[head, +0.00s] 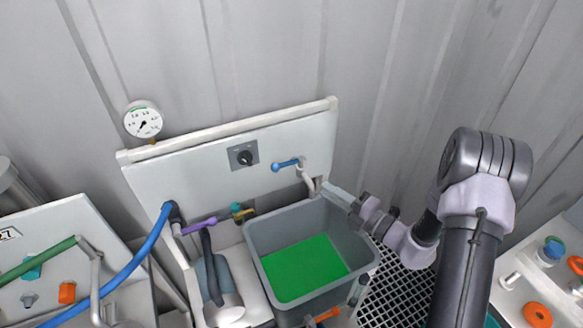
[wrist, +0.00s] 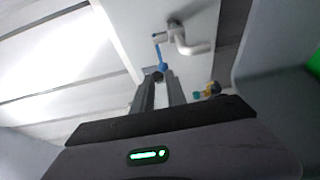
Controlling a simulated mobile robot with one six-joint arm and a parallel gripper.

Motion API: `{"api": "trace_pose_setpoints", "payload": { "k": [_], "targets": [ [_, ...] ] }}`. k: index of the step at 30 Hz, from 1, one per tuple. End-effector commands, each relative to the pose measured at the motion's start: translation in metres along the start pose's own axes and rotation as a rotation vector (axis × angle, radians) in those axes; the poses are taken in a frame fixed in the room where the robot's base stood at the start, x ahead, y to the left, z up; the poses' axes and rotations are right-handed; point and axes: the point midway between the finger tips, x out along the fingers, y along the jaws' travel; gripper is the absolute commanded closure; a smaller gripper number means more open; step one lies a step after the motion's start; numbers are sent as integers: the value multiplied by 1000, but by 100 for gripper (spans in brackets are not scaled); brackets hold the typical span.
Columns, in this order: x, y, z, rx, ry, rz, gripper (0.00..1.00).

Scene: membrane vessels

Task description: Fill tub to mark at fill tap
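The grey tub (head: 258,240) stands under the fill tap, with a flat bright green surface low inside. I cannot make out a fill mark. The fill tap's pale spout (head: 309,183) hangs over the tub's back edge, and no stream shows. Its blue lever (head: 285,164) points left; the lever also shows in the wrist view (wrist: 160,62). My gripper (head: 328,188) is above the tub's back right rim, right of the lever. In the wrist view its two fingers (wrist: 160,85) have a narrow gap with nothing held, and the lever's end appears just beyond the tips.
A panel has a black knob (head: 243,156) and a pressure gauge (head: 143,120). A purple lever (head: 199,226) and blue hose (head: 140,258) are left of the tub. A dark grating (head: 396,290) lies to the right. An orange-handled valve (head: 323,315) is at the tub's front.

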Motion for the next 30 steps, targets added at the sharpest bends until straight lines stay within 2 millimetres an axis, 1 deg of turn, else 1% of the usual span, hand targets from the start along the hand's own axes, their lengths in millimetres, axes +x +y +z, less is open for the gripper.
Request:
{"api": "trace_pose_setpoints", "payload": {
  "k": [1,6,12,15,18,21,30],
  "targets": [
    [14,-3,-1,-5,6,1,83],
    [58,-2,-2,-6,7,1,83],
    [103,-2,-2,-6,7,1,83],
    [120,-2,-3,-6,7,1,83],
    [133,-1,-2,-6,6,0,83],
    [140,-1,-2,-6,6,-1,83],
    [143,0,-2,-5,4,-1,83]
  ]
}}
